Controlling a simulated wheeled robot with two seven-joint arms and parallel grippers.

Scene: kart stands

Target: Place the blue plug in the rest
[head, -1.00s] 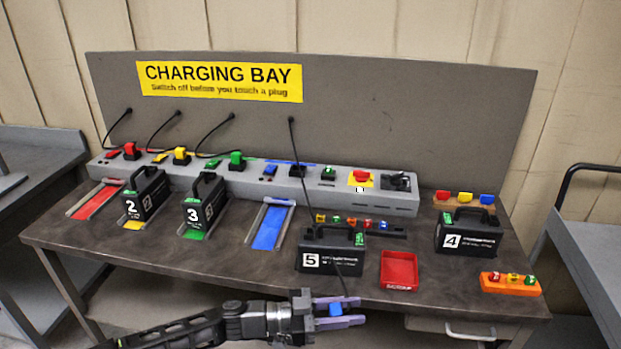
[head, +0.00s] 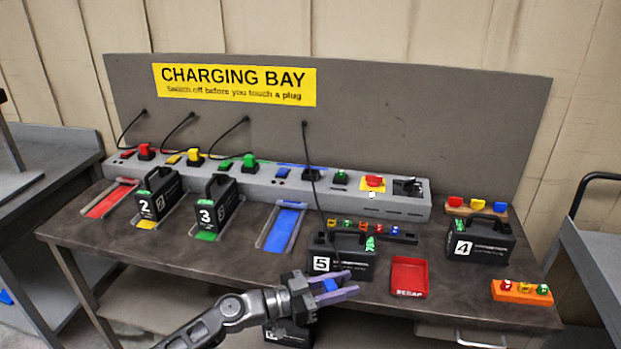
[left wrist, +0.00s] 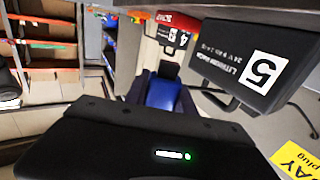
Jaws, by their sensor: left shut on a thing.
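My left gripper (head: 338,289) is shut on the blue plug (head: 330,285), in front of battery pack 5 (head: 338,267) near the table's front edge. In the left wrist view the blue plug (left wrist: 161,93) sits between dark fingers. A black cable (head: 313,185) hangs from the back panel and passes down behind pack 5. A black block (head: 311,173) stands on the grey charging strip (head: 260,187), right of the blue switch (head: 283,170); I cannot tell if it is the rest. My right gripper is not in view.
A blue-floored bay (head: 284,228) lies empty, as does the red bay (head: 110,202). Packs 2 (head: 160,196) and 3 (head: 217,205) stand between them. A red scrap tray (head: 409,277), pack 4 (head: 480,242) and an orange block (head: 522,292) are at right.

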